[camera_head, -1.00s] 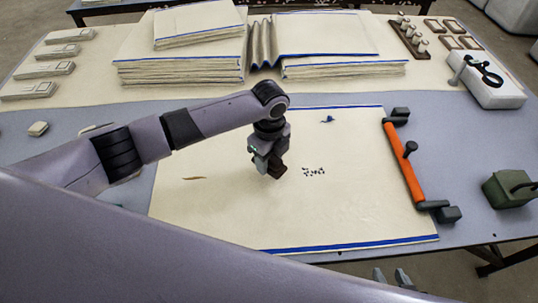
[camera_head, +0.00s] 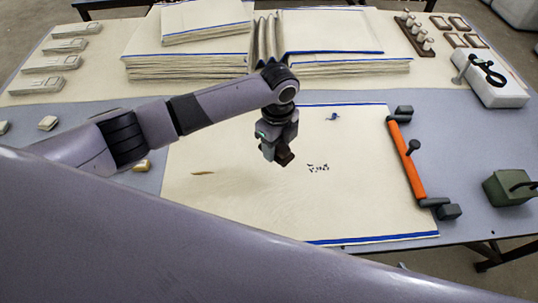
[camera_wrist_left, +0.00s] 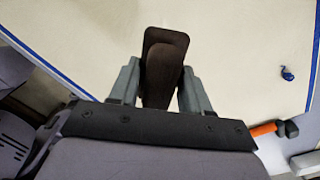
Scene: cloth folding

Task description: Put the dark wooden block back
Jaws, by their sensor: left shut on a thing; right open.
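My left gripper (camera_head: 275,153) is shut on the dark wooden block (camera_head: 284,157) and holds it above the cream cloth (camera_head: 235,215). In the left wrist view the block (camera_wrist_left: 163,65) is dark brown, with a wider flat end, and sits between the two grey fingers of the left gripper (camera_wrist_left: 160,85). The gap between block and cloth is hard to judge. Only a small tip of my right gripper (camera_head: 402,265) shows at the bottom edge; the rest is hidden or out of frame.
Dark specks (camera_head: 318,168), a blue bit (camera_head: 333,117) and a brownish strip (camera_head: 202,173) lie on the cloth. An orange-handled bar (camera_head: 406,160) lies along its right edge. A green box (camera_head: 508,187) stands at right. Folded cloth stacks (camera_head: 190,65) stand behind.

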